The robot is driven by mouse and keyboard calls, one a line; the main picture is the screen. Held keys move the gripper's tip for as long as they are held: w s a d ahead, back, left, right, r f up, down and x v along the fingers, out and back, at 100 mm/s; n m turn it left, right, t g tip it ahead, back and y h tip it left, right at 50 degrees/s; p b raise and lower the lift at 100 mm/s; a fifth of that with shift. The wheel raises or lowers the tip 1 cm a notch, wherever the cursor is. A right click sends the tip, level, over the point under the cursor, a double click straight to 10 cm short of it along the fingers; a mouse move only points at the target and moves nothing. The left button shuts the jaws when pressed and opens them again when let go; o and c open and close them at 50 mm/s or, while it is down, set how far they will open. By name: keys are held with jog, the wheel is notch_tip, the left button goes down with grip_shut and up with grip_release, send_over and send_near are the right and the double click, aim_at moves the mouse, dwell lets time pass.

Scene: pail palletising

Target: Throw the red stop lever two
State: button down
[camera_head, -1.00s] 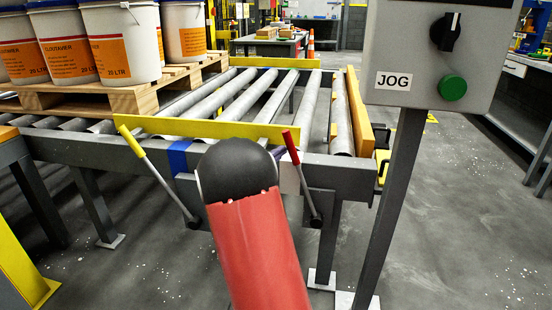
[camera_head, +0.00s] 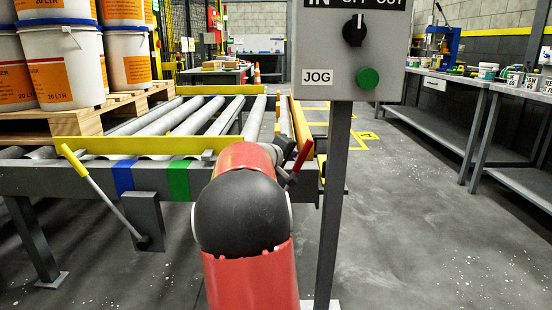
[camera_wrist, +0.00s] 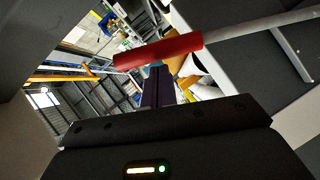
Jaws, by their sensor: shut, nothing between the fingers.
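The red stop lever's grip (camera_head: 299,164) shows in the head view at the right end of the conveyor's front rail, leaning to the right at its top. Its lower shaft is hidden behind my arm. In the wrist view the red grip (camera_wrist: 158,50) lies across the picture just past my fingertips, with its pale shaft running to the upper right. My gripper (camera_wrist: 157,72) is shut and empty, its dark fingers together close beside the grip. I cannot tell whether they touch it. In the head view my gripper is mostly hidden behind my red arm.
A yellow-handled lever (camera_head: 74,160) leans left on the front rail. A grey control box (camera_head: 345,60) marked JOG stands on a post (camera_head: 333,200) just right of my arm. White pails (camera_head: 70,60) stand on a pallet (camera_head: 60,122) at left. The floor at right is open.

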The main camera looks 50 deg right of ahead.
jog(key=shift+s+d+f+m+y, duration=0.3)
jog(key=shift+s+d+m, duration=0.15)
jog(key=shift+s, duration=0.2)
jog(key=shift+s+d+f, duration=0.1)
jog(key=shift+s+f, duration=0.05)
jog(key=shift+f, duration=0.05)
jog(key=shift+w+a+r, duration=0.15)
jog(key=shift+w+a, duration=0.05)
jog(key=shift+w, duration=0.05)
jog(key=w+a+r, duration=0.1)
jog(key=a+r, duration=0.3)
jog(key=a, duration=0.9)
jog(key=shift+w+r, duration=0.15)
jog(key=shift+w, duration=0.05)
